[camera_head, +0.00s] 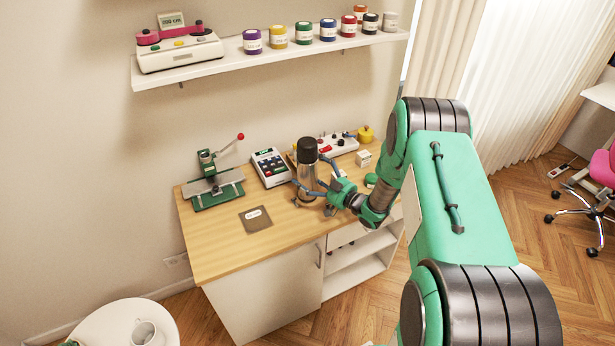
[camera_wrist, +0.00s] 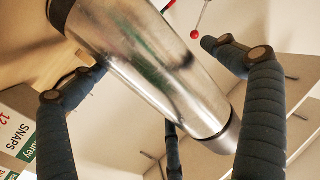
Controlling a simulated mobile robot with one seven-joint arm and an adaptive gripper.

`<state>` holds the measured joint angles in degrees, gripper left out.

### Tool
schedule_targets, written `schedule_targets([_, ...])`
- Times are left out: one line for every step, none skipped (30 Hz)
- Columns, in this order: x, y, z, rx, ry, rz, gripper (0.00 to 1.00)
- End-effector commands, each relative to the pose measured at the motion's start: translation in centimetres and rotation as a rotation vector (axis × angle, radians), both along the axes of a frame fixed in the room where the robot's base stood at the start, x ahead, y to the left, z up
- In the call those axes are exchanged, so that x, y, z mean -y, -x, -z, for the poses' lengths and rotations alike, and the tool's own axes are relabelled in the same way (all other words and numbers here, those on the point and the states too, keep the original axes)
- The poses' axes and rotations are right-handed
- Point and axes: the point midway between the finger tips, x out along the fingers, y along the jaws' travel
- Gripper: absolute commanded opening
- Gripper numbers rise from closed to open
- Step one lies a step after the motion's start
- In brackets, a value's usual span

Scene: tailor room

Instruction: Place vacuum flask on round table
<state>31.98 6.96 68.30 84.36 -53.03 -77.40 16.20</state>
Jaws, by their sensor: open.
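The vacuum flask (camera_head: 307,170) stands upright on the wooden desk. It is silver with a dark cap. My gripper (camera_head: 313,190) is at the flask, with its fingers spread around the lower body. In the wrist view the flask's metal body (camera_wrist: 150,72) lies between the open padded fingers (camera_wrist: 165,110); I cannot tell whether any finger touches it. The round table (camera_head: 105,326) is white and partly in view at the lower left of the head view, with a white mug (camera_head: 144,332) on it.
The desk (camera_head: 225,258) also holds a green press (camera_head: 212,187), a calculator-like device (camera_head: 271,167), a brown card (camera_head: 255,218) and a small white box (camera_head: 363,158). A wall shelf (camera_head: 230,50) with several jars hangs above. Wooden floor separates desk and round table.

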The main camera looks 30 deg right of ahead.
Motion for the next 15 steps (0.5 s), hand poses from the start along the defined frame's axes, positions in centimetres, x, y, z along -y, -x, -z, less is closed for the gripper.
schedule_targets([0.01, 0.01, -0.02, 0.000, 0.000, 0.000, 1.00])
schedule_targets([0.02, 0.02, -0.02, 0.000, 0.000, 0.000, 1.00])
schedule_targets([0.02, 0.02, -0.02, 0.000, 0.000, 0.000, 1.00])
schedule_targets([0.02, 0.02, -0.02, 0.000, 0.000, 0.000, 1.00])
schedule_targets([0.03, 0.01, -0.03, 0.000, 0.000, 0.000, 1.00])
schedule_targets([0.03, 0.02, -0.02, 0.000, 0.000, 0.000, 1.00])
schedule_targets([0.03, 0.02, -0.03, 0.000, 0.000, 0.000, 1.00])
schedule_targets([0.03, 0.02, -0.03, 0.000, 0.000, 0.000, 1.00])
schedule_targets([0.03, 0.02, -0.02, 0.000, 0.000, 0.000, 1.00])
schedule_targets([0.03, 0.02, -0.02, 0.000, 0.000, 0.000, 1.00])
schedule_targets([0.03, 0.02, -0.02, 0.000, 0.001, 0.000, 1.00])
schedule_targets([0.03, 0.02, -0.03, 0.000, 0.001, 0.000, 0.96])
schedule_targets([0.03, 0.02, -0.03, 0.000, 0.001, 0.000, 0.90])
schedule_targets([0.03, 0.02, -0.02, 0.000, 0.001, 0.000, 0.84])
schedule_targets([0.03, 0.03, -0.02, 0.000, 0.001, 0.000, 0.76])
